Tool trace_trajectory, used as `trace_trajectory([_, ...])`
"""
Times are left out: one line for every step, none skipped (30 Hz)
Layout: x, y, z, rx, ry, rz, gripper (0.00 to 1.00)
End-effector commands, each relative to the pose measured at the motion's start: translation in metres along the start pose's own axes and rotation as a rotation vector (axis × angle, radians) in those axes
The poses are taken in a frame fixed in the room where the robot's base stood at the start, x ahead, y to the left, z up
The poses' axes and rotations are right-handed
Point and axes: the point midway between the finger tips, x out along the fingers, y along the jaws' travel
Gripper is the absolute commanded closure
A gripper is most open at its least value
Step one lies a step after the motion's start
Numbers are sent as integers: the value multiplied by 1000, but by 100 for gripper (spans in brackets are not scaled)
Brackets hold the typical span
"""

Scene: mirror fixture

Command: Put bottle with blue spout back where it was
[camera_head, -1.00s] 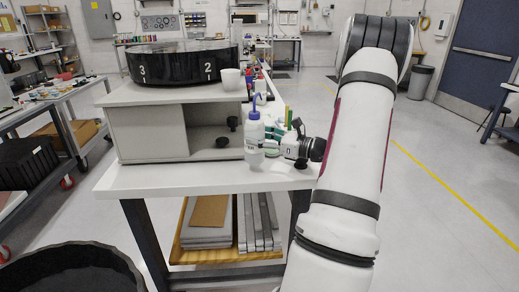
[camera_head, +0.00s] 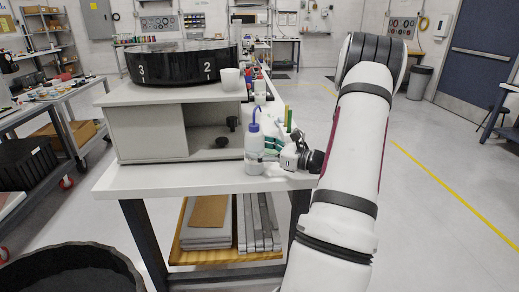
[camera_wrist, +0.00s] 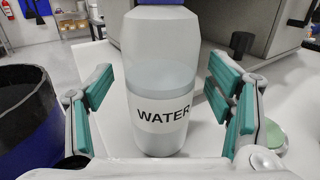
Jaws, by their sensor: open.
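The bottle with the blue spout (camera_head: 254,152) is translucent white with a blue cap and stands upright on the white table (camera_head: 180,178), near its front edge. In the wrist view the bottle (camera_wrist: 163,85) fills the middle, with a WATER label and liquid inside; its spout is out of frame. My gripper (camera_head: 270,154) is at the bottle from the right. In the wrist view my gripper (camera_wrist: 162,100) is open, with green-padded fingers on both sides of the bottle and visible gaps between pads and bottle.
A grey open-fronted cabinet (camera_head: 148,130) stands just left of and behind the bottle, with dark round items inside. A black numbered drum (camera_head: 180,64) and a white cup (camera_head: 230,79) are on top. Several coloured bottles (camera_head: 260,88) stand behind. A black tub (camera_head: 70,270) is at lower left.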

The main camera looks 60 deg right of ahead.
Motion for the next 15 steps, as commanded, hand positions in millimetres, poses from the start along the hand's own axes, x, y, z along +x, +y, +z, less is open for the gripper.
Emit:
trace_trajectory([0, 0, 0, 0, 0, 0, 26])
trace_trajectory([0, 0, 0, 0, 0, 0, 26])
trace_trajectory([0, 0, 1, 0, 0, 0, 26])
trace_trajectory([0, 0, 3, -1, 0, 0, 26])
trace_trajectory([0, 0, 4, -1, 0, 0, 26])
trace_trajectory([-4, 0, 3, 0, 0, -2, 26])
trace_trajectory([-8, 0, 3, 0, 1, -2, 26])
trace_trajectory([-12, -1, 3, 0, 1, -2, 26])
trace_trajectory([-18, -1, 3, 0, 2, -4, 26])
trace_trajectory([-24, -1, 3, 0, 2, -5, 26])
trace_trajectory([-29, -1, 3, 0, 1, -4, 26])
trace_trajectory([-38, -1, 3, 0, 1, -4, 26])
trace_trajectory([-44, -1, 3, 0, 1, -5, 26])
trace_trajectory([-51, -1, 3, 0, 2, -5, 26])
trace_trajectory([-59, -1, 3, 0, 1, -4, 26])
